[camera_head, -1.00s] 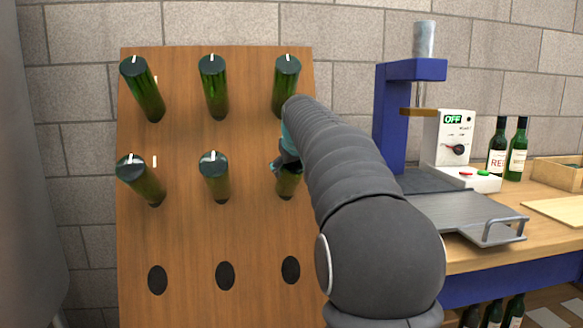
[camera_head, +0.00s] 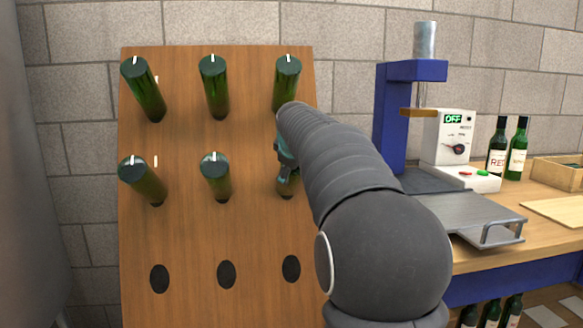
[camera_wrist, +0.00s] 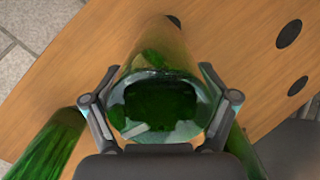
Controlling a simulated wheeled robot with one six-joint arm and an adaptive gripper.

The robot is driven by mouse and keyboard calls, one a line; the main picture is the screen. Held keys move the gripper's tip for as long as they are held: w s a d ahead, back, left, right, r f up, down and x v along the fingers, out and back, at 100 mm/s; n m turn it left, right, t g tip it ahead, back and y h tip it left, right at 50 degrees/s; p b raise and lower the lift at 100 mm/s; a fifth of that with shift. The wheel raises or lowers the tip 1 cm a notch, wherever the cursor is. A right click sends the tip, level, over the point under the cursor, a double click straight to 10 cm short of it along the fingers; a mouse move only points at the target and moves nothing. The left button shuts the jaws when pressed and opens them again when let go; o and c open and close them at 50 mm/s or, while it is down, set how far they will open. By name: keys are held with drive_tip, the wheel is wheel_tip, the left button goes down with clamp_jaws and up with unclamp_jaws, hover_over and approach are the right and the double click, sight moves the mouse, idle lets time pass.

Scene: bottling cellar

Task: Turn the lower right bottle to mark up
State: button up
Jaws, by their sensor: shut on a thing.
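The lower right bottle (camera_head: 287,186) is green and stands neck-in in the wooden rack, below the upper right bottle (camera_head: 286,85). My arm and gripper (camera_head: 287,158) hide most of it in the head view. In the wrist view my gripper (camera_wrist: 158,78) is shut on this bottle (camera_wrist: 160,60), one finger on each side of its base end. A short pale mark (camera_wrist: 135,130) shows at the lower left of the base rim. The mark cannot be seen in the head view.
The rack board (camera_head: 190,235) holds several other green bottles with white marks on their bases. Its bottom row has empty holes (camera_head: 226,274). At the right, a bench carries a blue press (camera_head: 390,115), two labelled bottles (camera_head: 507,146) and a wooden crate (camera_head: 558,172).

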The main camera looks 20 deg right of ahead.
drive_tip(key=shift+f, duration=0.3)
drive_tip(key=shift+d, duration=0.1)
drive_tip(key=o, duration=1)
drive_tip(key=shift+w, duration=0.15)
drive_tip(key=shift+s+a+r, duration=0.2)
drive_tip(key=shift+s+r, duration=0.15)
drive_tip(key=shift+r, duration=0.1)
drive_tip(key=v, duration=1.1)
